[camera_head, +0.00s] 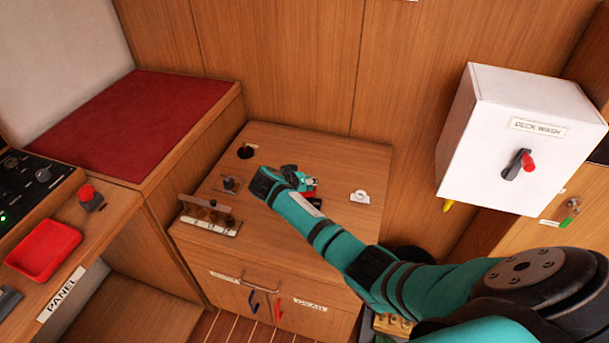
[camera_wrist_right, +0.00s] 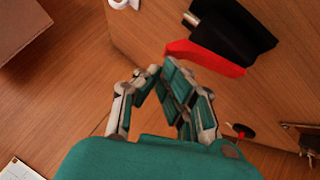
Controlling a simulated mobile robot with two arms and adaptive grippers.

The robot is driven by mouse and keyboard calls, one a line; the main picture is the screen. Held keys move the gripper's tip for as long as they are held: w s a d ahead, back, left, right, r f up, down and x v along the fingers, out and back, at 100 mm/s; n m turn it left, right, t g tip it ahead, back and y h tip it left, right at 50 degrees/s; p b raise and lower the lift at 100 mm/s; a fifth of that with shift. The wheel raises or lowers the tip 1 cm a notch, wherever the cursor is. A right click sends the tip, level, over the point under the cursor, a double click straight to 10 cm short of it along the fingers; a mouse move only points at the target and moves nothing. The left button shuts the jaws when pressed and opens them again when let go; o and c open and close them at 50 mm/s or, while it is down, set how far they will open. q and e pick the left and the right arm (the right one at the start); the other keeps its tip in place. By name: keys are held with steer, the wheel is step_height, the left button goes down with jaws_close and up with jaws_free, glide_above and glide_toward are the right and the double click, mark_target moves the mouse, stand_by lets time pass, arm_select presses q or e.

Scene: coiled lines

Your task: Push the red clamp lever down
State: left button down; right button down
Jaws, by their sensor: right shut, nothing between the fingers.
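The red clamp lever (camera_wrist_right: 205,57) shows in the right wrist view as a flat red bar along the black clamp body (camera_wrist_right: 235,32). In the head view the black clamp body (camera_head: 315,203) is a small dark patch on the cabinet top, partly hidden by my right arm. My right gripper (camera_wrist_right: 163,72) is shut and empty, with its fingertips close beside the left end of the red lever. I cannot tell whether they touch it. In the head view my right gripper (camera_head: 305,182) is over the cabinet top. My left gripper is not in view.
The wooden cabinet top (camera_head: 335,155) also bears a white ring (camera_head: 360,196), a dark round hole (camera_head: 245,152), a small switch plate (camera_head: 230,184) and a rack of brown pegs (camera_head: 208,214). A white DECK WASH box (camera_head: 490,130) stands at the right. A red tray (camera_head: 43,250) is at the left.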

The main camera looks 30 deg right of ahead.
stand_by(0.3)
steer(key=shift+s+d+f+m+t+y+p, duration=0.25)
steer(key=shift+s+f+y, duration=0.1)
steer(key=shift+f, duration=0.1)
steer(key=shift+s+d+f+m+t+y+p, duration=0.2)
steer(key=shift+d+f+m+t+y, duration=0.05)
steer(key=shift+f+y, duration=0.15)
steer(key=shift+s+d+f+m+t+y, duration=0.25)
steer(key=shift+f+m+t+y, duration=0.1)
steer(key=shift+f+t, duration=0.1)
steer(key=shift+w, duration=0.1)
